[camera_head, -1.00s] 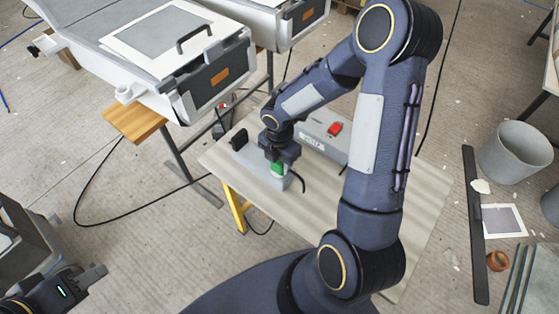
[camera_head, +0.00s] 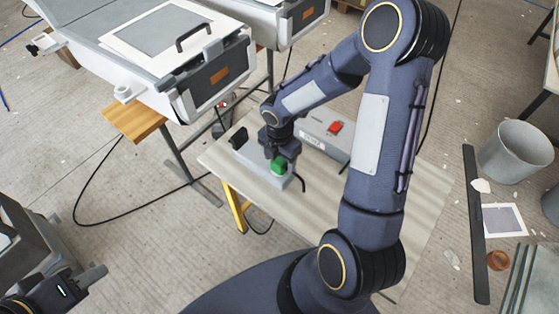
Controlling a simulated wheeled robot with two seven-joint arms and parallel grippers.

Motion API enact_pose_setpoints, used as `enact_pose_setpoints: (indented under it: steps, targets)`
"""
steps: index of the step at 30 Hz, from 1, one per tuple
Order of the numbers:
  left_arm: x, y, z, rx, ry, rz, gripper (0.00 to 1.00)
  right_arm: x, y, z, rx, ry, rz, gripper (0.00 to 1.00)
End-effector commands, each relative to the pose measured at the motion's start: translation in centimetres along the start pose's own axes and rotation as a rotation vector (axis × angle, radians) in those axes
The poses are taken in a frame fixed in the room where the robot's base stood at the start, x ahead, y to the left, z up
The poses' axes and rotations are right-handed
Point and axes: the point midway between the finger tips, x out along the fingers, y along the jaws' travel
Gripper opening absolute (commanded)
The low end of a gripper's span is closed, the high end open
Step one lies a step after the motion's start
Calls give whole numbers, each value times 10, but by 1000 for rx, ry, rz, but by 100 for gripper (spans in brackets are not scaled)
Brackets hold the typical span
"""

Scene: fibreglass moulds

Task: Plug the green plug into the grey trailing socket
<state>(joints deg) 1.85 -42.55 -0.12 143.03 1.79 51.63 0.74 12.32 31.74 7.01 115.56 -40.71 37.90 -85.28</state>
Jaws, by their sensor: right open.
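The green plug (camera_head: 277,167) is at the near right end of the light grey trailing socket (camera_head: 262,172), on the worktable. It appears to sit on the socket's top face; how deep it sits cannot be seen. My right gripper (camera_head: 281,160) is right above and around the plug, pointing down, with its jaws open. Its fingers partly hide the plug. My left gripper (camera_head: 92,275) is in the lower left corner, far from the plug and socket, and its jaw opening is not clear.
A grey box with a red switch (camera_head: 335,127) stands behind the socket on the worktable (camera_head: 300,208). A black part (camera_head: 239,138) stands at the socket's far left end. Grey moulds (camera_head: 190,60) stand at the back left. A bucket (camera_head: 515,152) is on the floor at right.

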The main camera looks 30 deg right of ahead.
Motion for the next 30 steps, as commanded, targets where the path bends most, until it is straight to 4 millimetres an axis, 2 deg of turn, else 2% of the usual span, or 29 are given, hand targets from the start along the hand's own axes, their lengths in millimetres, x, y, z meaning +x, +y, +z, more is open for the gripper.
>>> enact_pose_setpoints:
  steps: [1, 6, 12, 30]
  targets:
    - [-2, 1, -1, 0, 0, 0, 36, -11, 0, 1, 3, -2, 4, 65]
    - [-4, 2, -2, 0, 0, 0, 36, -40, 0, 1, 3, -2, 4, 65]
    - [-5, 2, -3, 0, 0, 0, 36, -61, 0, 0, 3, -1, 2, 65]
    - [-5, 2, -3, 0, 0, 0, 36, -65, 0, 0, 6, 0, 1, 65]
